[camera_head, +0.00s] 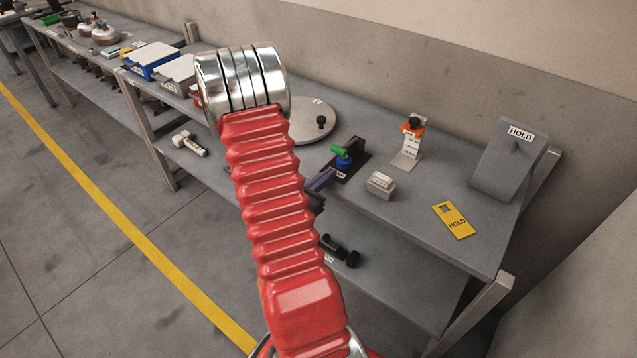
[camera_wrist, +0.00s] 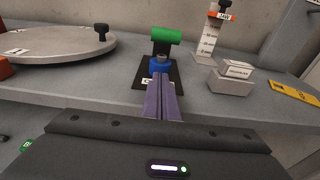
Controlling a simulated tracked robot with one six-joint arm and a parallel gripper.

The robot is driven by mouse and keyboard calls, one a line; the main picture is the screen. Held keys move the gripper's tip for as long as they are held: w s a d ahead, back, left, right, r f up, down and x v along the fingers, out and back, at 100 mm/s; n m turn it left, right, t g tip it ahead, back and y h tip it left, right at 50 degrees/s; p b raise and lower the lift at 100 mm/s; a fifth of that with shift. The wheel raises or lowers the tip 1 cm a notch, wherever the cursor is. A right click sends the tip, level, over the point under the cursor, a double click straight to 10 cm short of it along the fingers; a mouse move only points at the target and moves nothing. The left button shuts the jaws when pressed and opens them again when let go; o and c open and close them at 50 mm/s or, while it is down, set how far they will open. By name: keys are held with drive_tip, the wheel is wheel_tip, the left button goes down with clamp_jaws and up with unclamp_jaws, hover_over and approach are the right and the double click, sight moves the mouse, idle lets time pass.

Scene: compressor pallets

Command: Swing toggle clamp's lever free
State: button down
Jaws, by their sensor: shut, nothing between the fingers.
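The toggle clamp stands on the grey bench, with a black base plate (camera_head: 357,162), a blue part (camera_head: 343,162) and a green-gripped lever (camera_head: 340,150). In the wrist view the green grip (camera_wrist: 167,35) lies crosswise at the top, above the blue part (camera_wrist: 161,69). My gripper (camera_head: 330,173) has purple fingers, shut and empty, just on the near side of the clamp. In the wrist view the gripper (camera_wrist: 162,76) points at the blue part and overlaps its lower edge; I cannot tell whether they touch. My red arm hides part of the bench in the head view.
A round grey lid (camera_head: 312,122) with a black knob lies left of the clamp. A wall closes the back.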

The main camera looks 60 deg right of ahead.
sight(348, 145)
drive_tip(key=shift+s+d+r, duration=0.1)
drive_tip(key=shift+d+r, duration=0.2)
drive_tip(key=shift+r, duration=0.3)
drive_tip(key=shift+d+r, duration=0.25)
drive_tip(key=shift+r, duration=0.4)
drive_tip(key=shift+s+d+r, duration=0.1)
drive_tip(key=shift+d+r, duration=0.2)
drive_tip(key=shift+r, duration=0.3)
drive_tip(key=shift+a, duration=0.15)
drive_tip(key=shift+w+r, duration=0.1)
drive_tip(key=shift+w+r, duration=0.1)
drive_tip(key=shift+r, duration=0.05)
drive_tip(key=shift+r+y, duration=0.15)
drive_tip(key=shift+y, duration=0.15)
